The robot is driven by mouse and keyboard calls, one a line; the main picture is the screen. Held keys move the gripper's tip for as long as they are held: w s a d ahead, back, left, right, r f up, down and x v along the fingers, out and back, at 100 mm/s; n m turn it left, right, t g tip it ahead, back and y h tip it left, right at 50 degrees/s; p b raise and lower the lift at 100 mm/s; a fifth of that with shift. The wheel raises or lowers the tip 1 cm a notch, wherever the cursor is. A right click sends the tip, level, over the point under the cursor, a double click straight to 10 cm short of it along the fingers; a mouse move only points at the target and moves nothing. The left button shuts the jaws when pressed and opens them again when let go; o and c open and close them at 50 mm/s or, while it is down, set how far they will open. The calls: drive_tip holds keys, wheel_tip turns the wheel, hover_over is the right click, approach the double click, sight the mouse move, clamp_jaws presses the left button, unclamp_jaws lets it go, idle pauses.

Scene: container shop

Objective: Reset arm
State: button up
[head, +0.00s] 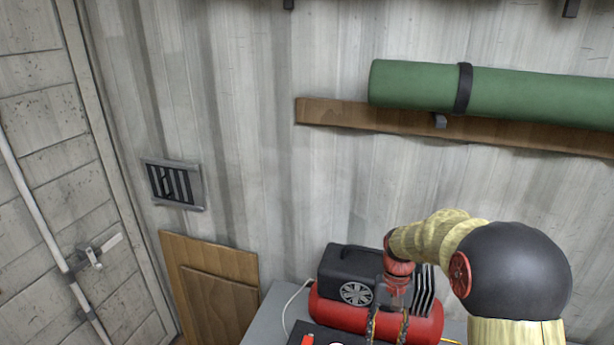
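My arm comes in from the lower right, with a large dark round joint and pale yellow links. It reaches left to my gripper (388,328), which points down in front of a red and black air compressor (345,272) on a grey surface. Its two dark fingers stand apart where they show, with the red tank between them. Their tips run to the bottom edge of the picture, so I cannot tell whether they hold anything.
A grey surface (268,318) holds the compressor and a dark item with a red part (307,339) at the bottom edge. A wooden shelf (335,113) with a green roll (415,84) is on the wall above. Wooden panels (215,295) lean at the left, near a door (45,170).

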drive_tip(key=s+a+r+n+t+b, duration=0.1)
drive_tip(key=s+r+t+b, duration=0.3)
drive_tip(key=s, duration=0.7)
drive_tip(key=s+a+r+n+t+b, duration=0.1)
drive_tip(key=s+r+t+b, duration=0.3)
drive_tip(key=s, duration=0.7)
wheel_tip(320, 180, up, 2)
drive_tip(key=b, duration=0.3)
drive_tip(key=shift+r+t+h, duration=0.15)
drive_tip(key=shift+t+h, duration=0.25)
drive_tip(key=shift+c, duration=1)
